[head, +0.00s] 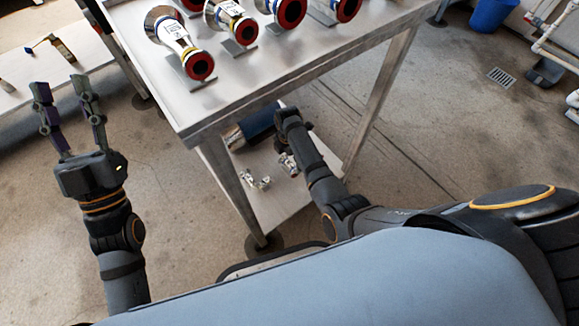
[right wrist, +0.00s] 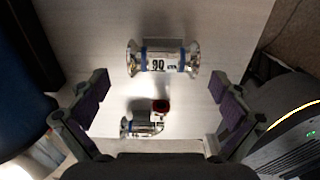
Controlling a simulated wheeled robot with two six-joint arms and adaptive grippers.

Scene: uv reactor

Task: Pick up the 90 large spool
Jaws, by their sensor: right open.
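The spool marked 90 (right wrist: 163,63) lies on its side on a pale shelf in the right wrist view. It is metal, with flared ends, blue bands and a white label. My right gripper (right wrist: 162,87) is open and empty, its purple-padded fingers wide apart. The spool lies beyond the fingertips, between them across the picture. In the head view, my right arm reaches below the tabletop, and its fingers are hard to make out. My left gripper (head: 60,85) is open and empty over the floor, left of the table.
A metal elbow piece (right wrist: 140,128) with a red end lies near the spool. Small metal parts (head: 257,180) and a blue cylinder (head: 255,127) are on the lower shelf. The steel tabletop (head: 150,82) above holds several red-ended fittings; its leg (head: 232,188) stands beside my right arm.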

